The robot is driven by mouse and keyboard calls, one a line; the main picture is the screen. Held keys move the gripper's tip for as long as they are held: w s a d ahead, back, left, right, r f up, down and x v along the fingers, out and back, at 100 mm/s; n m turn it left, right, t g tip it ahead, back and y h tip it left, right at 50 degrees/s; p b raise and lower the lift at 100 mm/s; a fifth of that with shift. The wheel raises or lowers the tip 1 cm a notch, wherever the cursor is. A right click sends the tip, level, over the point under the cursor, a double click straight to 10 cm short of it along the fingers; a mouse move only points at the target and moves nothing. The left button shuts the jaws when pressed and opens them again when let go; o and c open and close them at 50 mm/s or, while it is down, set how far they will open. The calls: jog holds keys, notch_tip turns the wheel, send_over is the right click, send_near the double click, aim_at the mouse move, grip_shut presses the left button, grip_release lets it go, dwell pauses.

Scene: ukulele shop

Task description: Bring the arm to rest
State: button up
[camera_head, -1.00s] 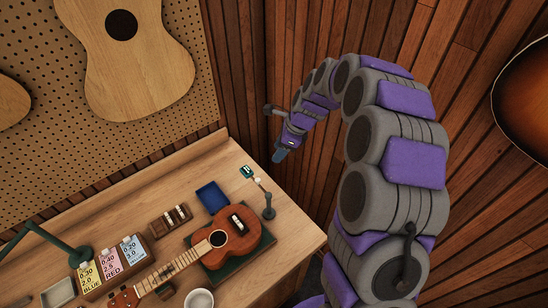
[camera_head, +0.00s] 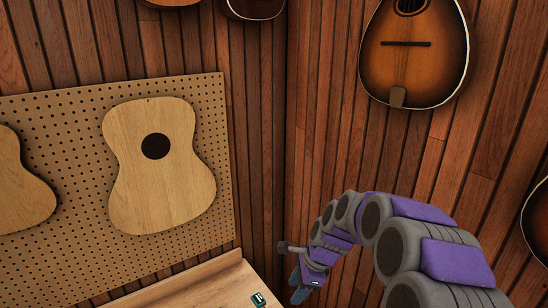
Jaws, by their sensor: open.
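My arm, grey with purple pads, rises from the lower right and curves over to the left. My gripper (camera_head: 300,287) hangs at its end, pointing down near the bottom of the view, in front of the wood-panelled corner. It is open, and I see nothing held in it. The fingertips are small and dark against the wall.
Only the back edge of the workbench (camera_head: 205,287) shows at the bottom, with a small teal item (camera_head: 258,299) on it. A pegboard (camera_head: 75,125) with a pale guitar body (camera_head: 160,185) covers the left wall. A sunburst instrument (camera_head: 415,65) hangs on the right wall.

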jog(key=s+d+f+n+h+b, duration=0.1)
jog(key=s+n+b, duration=0.3)
jog(key=s, duration=0.8)
jog(key=s+d+f+n+g+h+b, duration=0.1)
jog(key=s+d+f+n+b, duration=0.2)
jog(key=s+n, duration=0.4)
jog(key=s+d+f+n+g+h+b, duration=0.1)
jog(key=s+n+b, duration=0.5)
jog(key=s, duration=1.1)
notch_tip(320, 180, down, 2)
jog(key=shift+d+f+h+b, duration=0.1)
jog(key=shift+d+h+b, duration=0.4)
jog(key=shift+d, duration=0.7)
